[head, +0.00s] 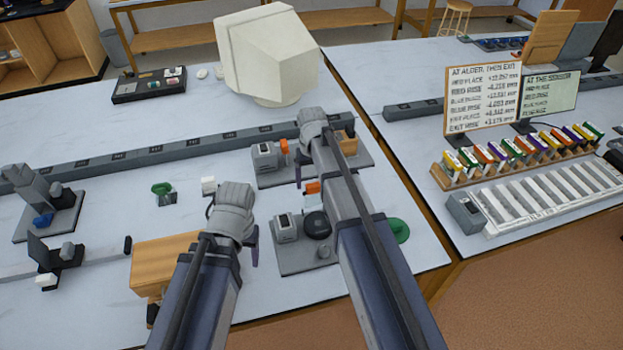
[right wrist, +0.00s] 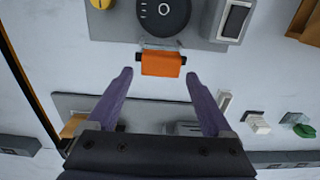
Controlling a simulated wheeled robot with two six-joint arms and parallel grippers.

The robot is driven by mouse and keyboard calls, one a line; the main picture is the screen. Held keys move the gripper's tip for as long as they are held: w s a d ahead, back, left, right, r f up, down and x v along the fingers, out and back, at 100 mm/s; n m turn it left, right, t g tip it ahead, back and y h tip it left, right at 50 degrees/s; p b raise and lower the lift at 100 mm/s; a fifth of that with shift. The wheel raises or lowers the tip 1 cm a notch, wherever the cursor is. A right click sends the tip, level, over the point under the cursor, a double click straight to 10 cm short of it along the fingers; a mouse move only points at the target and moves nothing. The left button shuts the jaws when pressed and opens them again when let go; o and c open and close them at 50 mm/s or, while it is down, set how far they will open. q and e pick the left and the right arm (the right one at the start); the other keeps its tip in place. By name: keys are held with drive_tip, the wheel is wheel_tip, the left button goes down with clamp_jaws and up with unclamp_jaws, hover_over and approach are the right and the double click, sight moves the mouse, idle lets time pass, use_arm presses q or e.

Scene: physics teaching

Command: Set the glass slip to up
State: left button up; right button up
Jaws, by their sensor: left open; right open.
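No part is marked as the glass slip, and I cannot tell for sure which it is. An orange tab (right wrist: 161,63) sits between dark end pieces at the edge of the near grey unit (right wrist: 104,20), by its black dial (right wrist: 163,14). The tab also shows in the head view (head: 312,187). My right gripper (right wrist: 159,76) is open and empty, its purple fingertips on either side of and just short of the tab. A second orange piece (head: 284,146) is on the far grey unit (head: 268,180). My left gripper (head: 250,250) is left of the near unit; its fingers are partly hidden.
A wooden block (head: 165,262) stands left of my left gripper. A green-topped piece (head: 162,188) and a white block (head: 208,185) lie on the table. A long grey rail (head: 150,153) runs behind. A yellow knob (right wrist: 101,3) is on the near unit.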

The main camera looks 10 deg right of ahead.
use_arm(q)
drive_tip(key=shift+w, duration=0.1)
wheel_tip(320, 180, up, 8)
drive_tip(key=p, duration=0.8)
use_arm(e)
wheel_tip(320, 180, up, 8)
use_arm(q)
drive_tip(key=shift+f, duration=0.15)
use_arm(e)
drive_tip(key=shift+s+f, duration=0.1)
drive_tip(key=shift+f, duration=0.1)
